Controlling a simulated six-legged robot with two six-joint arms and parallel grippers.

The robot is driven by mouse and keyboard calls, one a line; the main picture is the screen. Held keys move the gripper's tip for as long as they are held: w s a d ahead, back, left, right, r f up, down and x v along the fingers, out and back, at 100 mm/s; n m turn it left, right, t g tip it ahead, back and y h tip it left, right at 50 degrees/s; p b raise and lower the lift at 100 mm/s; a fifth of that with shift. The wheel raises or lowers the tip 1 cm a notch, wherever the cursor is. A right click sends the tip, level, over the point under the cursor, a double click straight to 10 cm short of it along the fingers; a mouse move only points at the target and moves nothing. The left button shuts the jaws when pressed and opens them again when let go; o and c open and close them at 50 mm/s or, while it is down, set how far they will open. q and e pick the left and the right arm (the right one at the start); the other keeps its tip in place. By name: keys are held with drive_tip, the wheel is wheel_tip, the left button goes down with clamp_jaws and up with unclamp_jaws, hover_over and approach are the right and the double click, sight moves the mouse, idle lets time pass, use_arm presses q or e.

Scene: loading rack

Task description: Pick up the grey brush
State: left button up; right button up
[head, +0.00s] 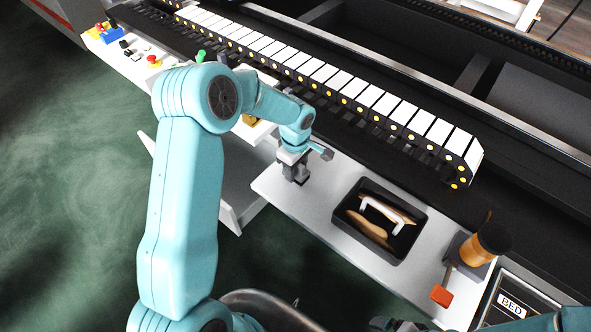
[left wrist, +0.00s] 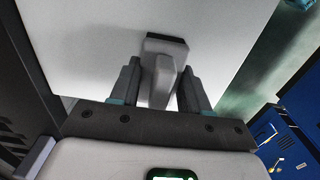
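The grey brush (left wrist: 168,44) shows in the left wrist view, with a pale grey body, a dark strip along its far edge and a handle pointing toward my gripper. It is over the white shelf. My left gripper (left wrist: 160,82) has one finger on each side of the handle, with a visible gap at least on the left side. In the head view my left gripper (head: 295,178) points down at the white shelf (head: 290,200), and it largely hides the brush. A dark part at the bottom edge seems to be my right gripper (head: 395,325), mostly cut off.
A black tray (head: 345,222) holding brown pieces and a white handle stands right of my left gripper. Further right are an orange cylinder (head: 478,245) and an orange-red block (head: 441,295). A row of white-topped blocks (head: 340,82) runs behind.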

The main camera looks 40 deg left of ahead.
use_arm(q)
drive_tip(key=shift+c, duration=0.6)
drive_tip(key=shift+r, duration=0.15)
wheel_tip(320, 180, up, 20)
drive_tip(key=b, duration=0.2)
drive_tip(key=s+d+f+m, duration=0.3)
drive_tip(key=d+f+m, duration=0.7)
drive_tip(key=m, duration=0.7)
drive_tip(key=shift+d+f, duration=0.4)
drive_tip(key=shift+d, duration=0.3)
drive_tip(key=shift+s, duration=0.15)
